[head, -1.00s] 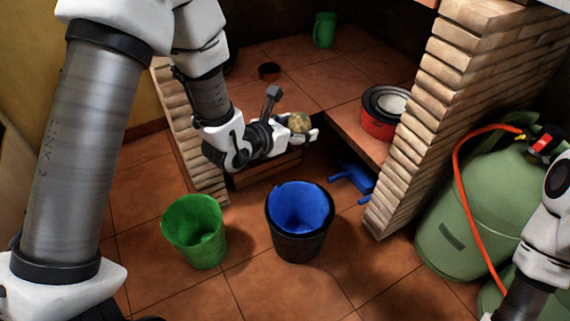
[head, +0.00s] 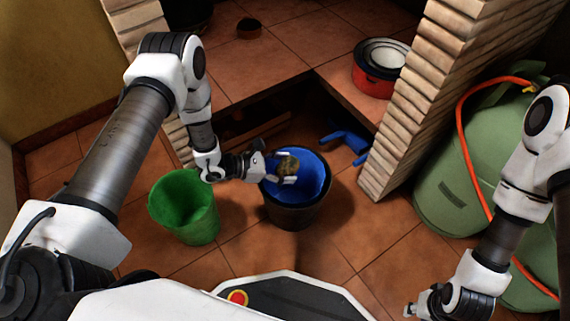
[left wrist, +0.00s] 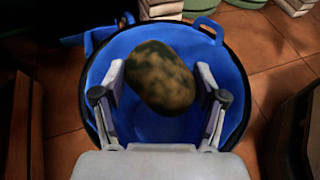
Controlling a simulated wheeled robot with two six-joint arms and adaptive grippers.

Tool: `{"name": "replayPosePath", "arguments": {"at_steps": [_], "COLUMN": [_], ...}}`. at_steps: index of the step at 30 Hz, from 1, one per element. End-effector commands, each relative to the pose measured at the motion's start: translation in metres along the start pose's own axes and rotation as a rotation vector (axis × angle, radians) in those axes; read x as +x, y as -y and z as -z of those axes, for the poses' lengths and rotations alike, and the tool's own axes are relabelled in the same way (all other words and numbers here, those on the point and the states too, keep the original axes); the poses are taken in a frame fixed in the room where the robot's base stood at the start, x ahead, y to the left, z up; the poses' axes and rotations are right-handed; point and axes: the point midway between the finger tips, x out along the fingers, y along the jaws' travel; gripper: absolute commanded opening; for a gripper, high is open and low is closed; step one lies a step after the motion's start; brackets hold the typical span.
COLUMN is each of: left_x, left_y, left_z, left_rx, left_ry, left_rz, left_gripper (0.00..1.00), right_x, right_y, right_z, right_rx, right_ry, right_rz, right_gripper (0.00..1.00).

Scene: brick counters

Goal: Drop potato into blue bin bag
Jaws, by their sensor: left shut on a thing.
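The potato (head: 288,164) is brownish and mottled. My left gripper (head: 286,170) is shut on it and holds it over the mouth of the black bin with the blue bag (head: 314,176). In the left wrist view the potato (left wrist: 160,78) sits between the two fingers of the left gripper (left wrist: 160,90), with the blue bag lining (left wrist: 225,75) around and below it. My right gripper (head: 425,304) is at the bottom right, away from the bins; its finger opening is too small to make out.
A green bin (head: 185,208) stands left of the blue-bagged bin. A blue object (head: 345,143) lies on the floor behind it. A brick pillar (head: 415,110), green gas cylinders (head: 450,180) and an orange hose are at right. A red pot (head: 376,76) sits on the tiled counter.

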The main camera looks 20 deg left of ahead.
Motion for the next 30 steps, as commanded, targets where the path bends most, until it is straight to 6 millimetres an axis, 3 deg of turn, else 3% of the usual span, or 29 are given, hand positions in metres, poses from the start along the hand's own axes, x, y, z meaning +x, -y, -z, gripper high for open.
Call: {"name": "replayPosePath", "arguments": {"at_steps": [3,11,12,14,25,30], "left_x": [0.006,0.005,0.005,0.005,0.004,-0.020], "left_y": [0.000,0.000,0.000,0.000,-0.001,-0.002], "left_z": [0.013,0.012,0.012,0.012,0.013,0.013], "left_rx": [0.001,0.000,0.000,0.000,-0.001,-0.004], "left_ry": [0.001,0.001,0.001,0.001,0.000,0.000], "left_rz": [0.000,-0.001,-0.001,-0.001,-0.002,-0.006], "left_gripper": [0.35,0.35,0.82,1.00,1.00,1.00], "right_x": [0.012,0.011,0.011,0.011,0.011,0.011], "right_y": [0.000,0.000,0.000,0.000,0.000,0.000], "right_z": [0.000,0.000,0.000,0.000,0.000,0.000], "right_rx": [0.000,0.000,0.000,0.000,0.000,0.000], "right_ry": [0.000,0.000,0.000,0.000,0.000,0.000], "right_rz": [0.000,0.000,0.000,0.000,0.000,0.000], "right_gripper": [0.31,0.31,0.31,0.31,0.31,0.31]}}
